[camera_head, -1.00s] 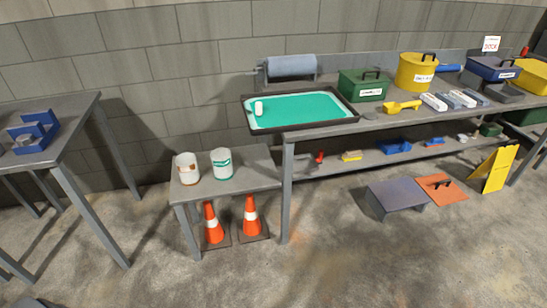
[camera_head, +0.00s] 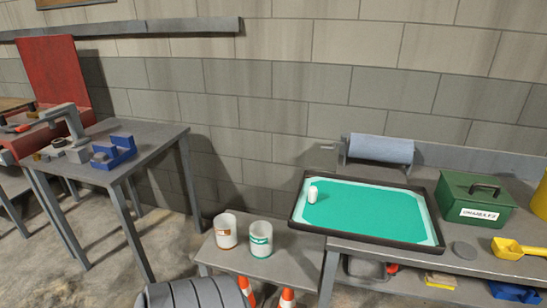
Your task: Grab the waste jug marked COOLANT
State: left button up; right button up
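Two white open-topped containers stand upright side by side on a low grey table (camera_head: 290,273). The left container (camera_head: 226,232) has a brown-orange mark on its side. The right container (camera_head: 260,240) has a teal-green mark. The lettering on both is too small to read, so I cannot tell which is marked COOLANT. Neither of my grippers is in view.
A teal tray (camera_head: 365,212) with a small white cylinder lies on the right bench, near a green box (camera_head: 474,205). A left bench (camera_head: 150,150) holds a blue bracket (camera_head: 115,152). Orange cones (camera_head: 287,298) stand below.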

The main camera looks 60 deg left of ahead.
aim_at(261, 231)
jog(key=u, duration=0.7)
jog(key=i, duration=0.95)
jog(key=u, duration=0.9)
